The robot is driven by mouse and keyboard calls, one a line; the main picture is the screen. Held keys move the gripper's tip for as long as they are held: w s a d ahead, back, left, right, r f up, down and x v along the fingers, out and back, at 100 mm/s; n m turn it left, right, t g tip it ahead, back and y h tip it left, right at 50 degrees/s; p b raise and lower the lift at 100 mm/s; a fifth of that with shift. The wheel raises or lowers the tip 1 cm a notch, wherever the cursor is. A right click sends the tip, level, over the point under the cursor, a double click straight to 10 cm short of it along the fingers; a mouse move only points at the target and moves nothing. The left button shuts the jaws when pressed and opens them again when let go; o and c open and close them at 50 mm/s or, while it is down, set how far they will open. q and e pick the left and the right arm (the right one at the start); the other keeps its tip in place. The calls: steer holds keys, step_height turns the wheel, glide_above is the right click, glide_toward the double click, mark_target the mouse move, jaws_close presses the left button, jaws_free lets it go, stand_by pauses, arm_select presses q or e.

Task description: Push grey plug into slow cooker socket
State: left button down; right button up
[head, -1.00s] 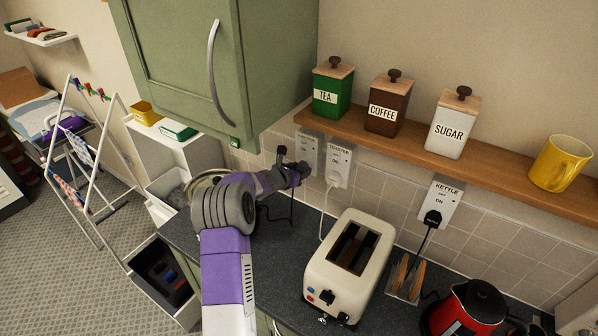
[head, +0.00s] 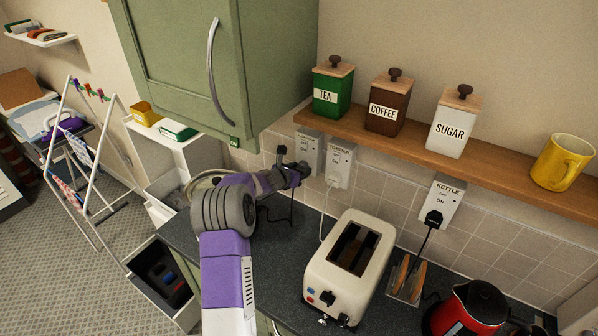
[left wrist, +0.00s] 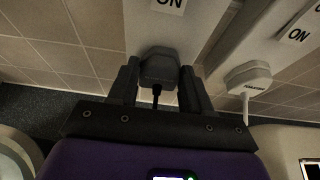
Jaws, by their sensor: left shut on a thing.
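The grey plug (left wrist: 160,68) is between the two fingers of my left gripper (left wrist: 158,88) in the left wrist view, its cable hanging down. The gripper is shut on it. The plug is up against the lower part of a white wall socket (left wrist: 178,25) marked ON; I cannot tell whether its pins are fully in. In the head view my left gripper (head: 297,172) is at the lower end of the leftmost socket plate (head: 308,147), which my gripper partly covers. The plug is hard to make out there. My right gripper is not in view.
The toaster socket (head: 340,163) with a white plug is just to the right. The toaster (head: 349,267) stands on the dark worktop, near a toast rack (head: 406,278) and red kettle (head: 468,311). A green cupboard (head: 190,65) hangs above my arm. A canister shelf (head: 420,145) is at right.

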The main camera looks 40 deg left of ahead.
arm_select(q)
steer(key=shift+w+a, duration=0.1)
steer(key=shift+w, duration=0.4)
steer(key=shift+c, duration=2)
jaws_free()
steer(key=shift+s, duration=0.15)
steer(key=shift+s+r, duration=0.15)
steer(key=shift+s, duration=0.1)
steer(key=b+v, duration=0.1)
steer(key=v, duration=0.5)
steer(key=shift+s+r+b, duration=0.2)
steer(key=shift+s+b, duration=0.15)
steer(key=shift+b, duration=0.05)
